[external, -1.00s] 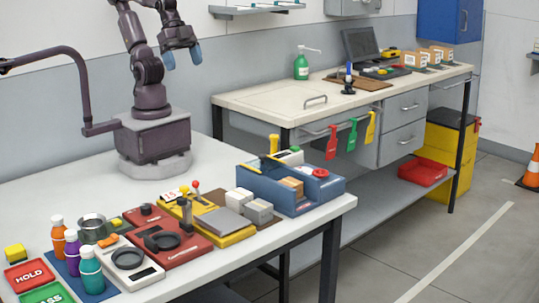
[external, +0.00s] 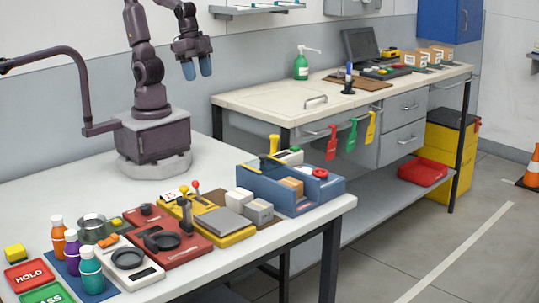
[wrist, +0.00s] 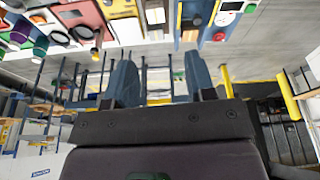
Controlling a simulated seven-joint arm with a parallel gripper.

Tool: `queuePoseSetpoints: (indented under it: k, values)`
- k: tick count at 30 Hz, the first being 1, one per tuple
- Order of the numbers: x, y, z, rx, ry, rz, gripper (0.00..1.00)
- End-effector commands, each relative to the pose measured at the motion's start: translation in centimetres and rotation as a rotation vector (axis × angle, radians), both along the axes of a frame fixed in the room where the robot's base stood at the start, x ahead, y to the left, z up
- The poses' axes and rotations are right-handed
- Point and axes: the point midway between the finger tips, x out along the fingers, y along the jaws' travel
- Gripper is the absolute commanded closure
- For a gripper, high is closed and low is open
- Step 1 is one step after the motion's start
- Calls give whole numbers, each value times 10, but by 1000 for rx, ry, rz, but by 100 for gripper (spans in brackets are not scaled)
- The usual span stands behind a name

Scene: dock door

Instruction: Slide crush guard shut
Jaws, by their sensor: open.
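A blue press-like fixture (external: 287,201) stands at the right end of the near table. It has a yellow upright handle (external: 273,145), a wooden block (external: 291,186) in its bay and a red button (external: 320,173). The crush guard seems to be part of this fixture, but I cannot make out its panel or its position clearly. The fixture's blue wall also shows at the top of the wrist view (wrist: 197,12). My gripper (external: 197,68) is open and empty, fingers down, in the air well above and behind the fixture. Its two blue fingers show apart in the wrist view (wrist: 160,82).
Left of the fixture sit grey blocks (external: 258,211), a yellow station (external: 226,229), a red station (external: 170,247) and several bottles (external: 91,270). A white workbench (external: 262,103) with hanging tags stands behind. The table between my base and these stations is clear.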

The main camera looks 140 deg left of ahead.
Motion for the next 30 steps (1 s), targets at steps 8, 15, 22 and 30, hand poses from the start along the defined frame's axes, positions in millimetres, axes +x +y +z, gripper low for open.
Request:
queuePoseSetpoints:
  k: [8, 15, 22, 30]
  values:
    - [73, 48, -47, -59, 212, 258, 50]
    - [125, 89, -94, -94, 304, 503, 50]
    - [152, 100, -92, -115, 264, 666, 50]
    - [151, 100, -130, -117, 269, 673, 50]
